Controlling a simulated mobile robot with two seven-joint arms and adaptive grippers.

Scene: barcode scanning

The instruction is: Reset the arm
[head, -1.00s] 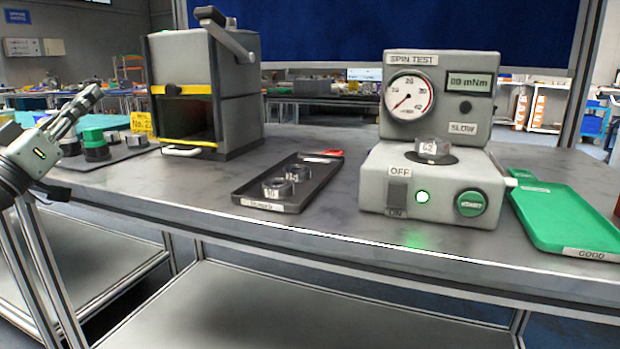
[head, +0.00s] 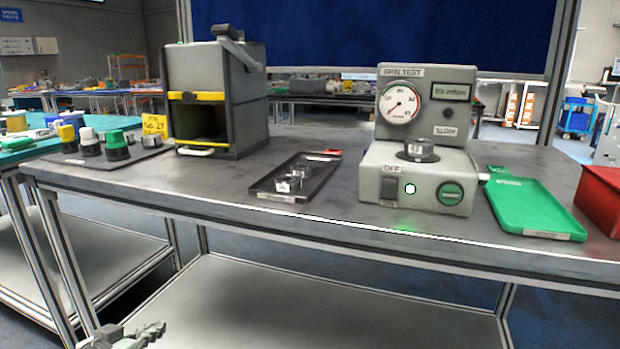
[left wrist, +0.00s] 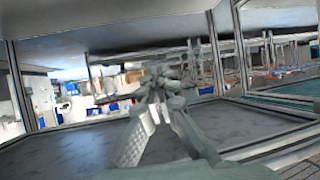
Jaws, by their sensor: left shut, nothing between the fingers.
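My left gripper (head: 150,332) is at the bottom left of the head view, low in front of the workbench (head: 330,228) and below its top. It is shut and empty. In the left wrist view its fingers (left wrist: 158,105) meet in the middle of the picture, with a dark grey lower shelf behind them. My right gripper is in neither view.
A spin tester (head: 415,185) with a metal part on it stands on the bench. Around it are a dark tray (head: 318,183) with metal parts, a green tray (head: 535,212), a red bin (head: 603,195) and a grey box machine (head: 212,100). A lower shelf (head: 250,300) lies under the bench.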

